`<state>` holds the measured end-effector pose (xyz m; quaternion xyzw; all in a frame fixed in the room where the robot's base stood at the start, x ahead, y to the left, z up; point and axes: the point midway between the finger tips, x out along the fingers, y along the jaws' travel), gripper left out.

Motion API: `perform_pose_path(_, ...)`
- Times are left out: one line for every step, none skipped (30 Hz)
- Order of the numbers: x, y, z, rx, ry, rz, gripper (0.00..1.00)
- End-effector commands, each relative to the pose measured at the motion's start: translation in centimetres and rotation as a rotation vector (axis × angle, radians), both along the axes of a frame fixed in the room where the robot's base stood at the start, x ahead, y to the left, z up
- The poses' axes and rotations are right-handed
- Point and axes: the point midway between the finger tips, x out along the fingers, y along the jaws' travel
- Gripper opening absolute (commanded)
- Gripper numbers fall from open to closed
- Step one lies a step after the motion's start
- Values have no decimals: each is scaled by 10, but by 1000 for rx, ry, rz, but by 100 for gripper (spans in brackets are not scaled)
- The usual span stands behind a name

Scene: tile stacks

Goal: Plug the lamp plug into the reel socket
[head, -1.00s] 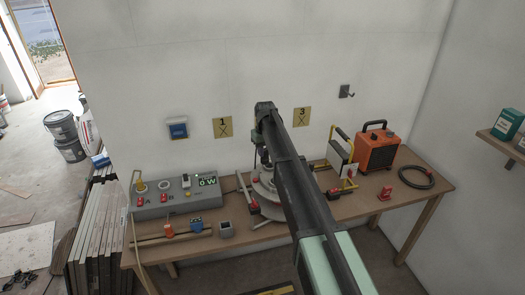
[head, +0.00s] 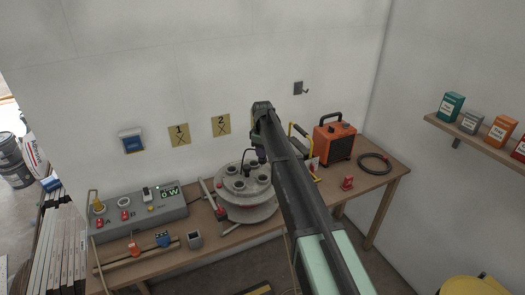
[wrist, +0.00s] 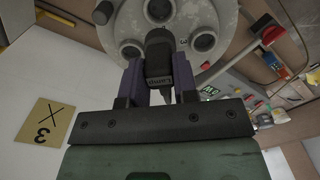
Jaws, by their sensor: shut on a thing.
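The reel (head: 249,212) is a grey drum lying flat on the bench, with several round sockets in its top; my arm covers part of its right side. In the wrist view, the reel's top face (wrist: 183,14) fills the upper middle. My gripper (wrist: 159,72) is shut on the dark lamp plug (wrist: 158,48), which carries a "Lamp" label. The plug overlaps the reel face between a left socket (wrist: 131,50) and a right socket (wrist: 205,41). I cannot tell whether it touches the reel. In the head view my gripper (head: 250,157) is above the reel's far side.
A grey control panel (head: 141,212) with a lit display stands left of the reel. An orange heater (head: 335,143), a coiled black cable (head: 375,164) and a red item (head: 347,183) are on the right. Yellow cards (head: 179,135) hang on the wall. The bench's right front is mostly clear.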

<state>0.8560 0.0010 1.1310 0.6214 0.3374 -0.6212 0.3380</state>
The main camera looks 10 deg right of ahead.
Motion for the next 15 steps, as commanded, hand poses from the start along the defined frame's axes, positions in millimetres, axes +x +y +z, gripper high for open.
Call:
perform_pose_path(0, 0, -5, 0, 0, 0, 0)
perform_pose_path(0, 0, -6, 0, 0, 0, 0)
perform_pose_path(0, 0, -9, 0, 0, -1, 0)
perform_pose_path(0, 0, -11, 0, 0, -1, 0)
perform_pose_path(0, 0, -13, 0, 0, -1, 0)
perform_pose_path(0, 0, -15, 0, 0, -1, 0)
perform_pose_path(0, 0, -17, 0, 0, -1, 0)
perform_pose_path(0, 0, -19, 0, 0, -1, 0)
perform_pose_path(0, 0, -21, 0, 0, -1, 0)
perform_pose_path(0, 0, -23, 0, 0, -1, 0)
perform_pose_path(0, 0, -25, 0, 0, -1, 0)
perform_pose_path(0, 0, -27, 0, 0, -1, 0)
perform_pose_path(0, 0, -29, 0, 0, -1, 0)
perform_pose_path(0, 0, -31, 0, 0, -1, 0)
perform_pose_path(0, 0, -33, 0, 0, -1, 0)
